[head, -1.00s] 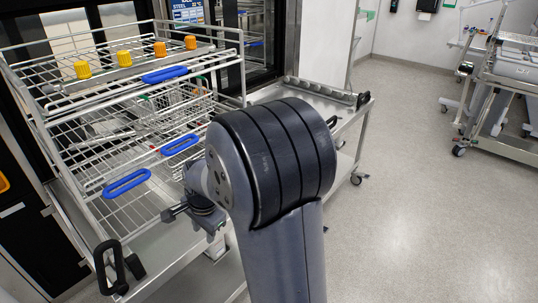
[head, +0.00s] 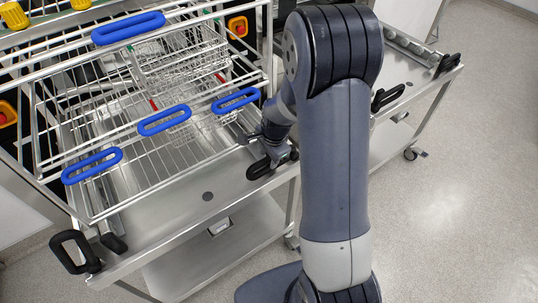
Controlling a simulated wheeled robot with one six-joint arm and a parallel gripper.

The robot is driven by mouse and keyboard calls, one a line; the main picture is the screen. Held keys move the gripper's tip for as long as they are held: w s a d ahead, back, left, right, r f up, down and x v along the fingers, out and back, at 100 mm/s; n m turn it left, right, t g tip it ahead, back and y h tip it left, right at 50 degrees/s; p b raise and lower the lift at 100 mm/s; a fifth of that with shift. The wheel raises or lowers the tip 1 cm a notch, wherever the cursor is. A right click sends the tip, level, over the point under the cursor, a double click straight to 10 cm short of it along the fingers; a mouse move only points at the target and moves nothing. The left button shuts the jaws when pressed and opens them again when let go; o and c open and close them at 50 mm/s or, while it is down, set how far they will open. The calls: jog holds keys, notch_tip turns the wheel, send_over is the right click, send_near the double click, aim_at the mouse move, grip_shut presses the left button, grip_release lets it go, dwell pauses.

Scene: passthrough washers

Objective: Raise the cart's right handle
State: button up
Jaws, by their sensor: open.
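The cart (head: 165,235) is a steel trolley under the wire washer rack. Its black right handle (head: 259,169) is at the right end of the cart's front edge and looks low, close to the top surface. My gripper (head: 281,157) is open, pointing down right beside this handle at its right end. My arm and the small size hide the fingertips in part, and I cannot tell whether they touch the handle or straddle it. The cart's black left handle (head: 72,251) is a loop standing out at the front left corner.
The wire rack (head: 130,130) with blue grips (head: 165,120) stands on the cart, just left of my gripper. A second steel cart (head: 415,80) with black handles (head: 388,97) stands to the right. Open floor (head: 460,220) lies at the right.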

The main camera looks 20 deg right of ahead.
jog(key=shift+f, duration=0.3)
jog(key=shift+c, duration=0.2)
grip_shut()
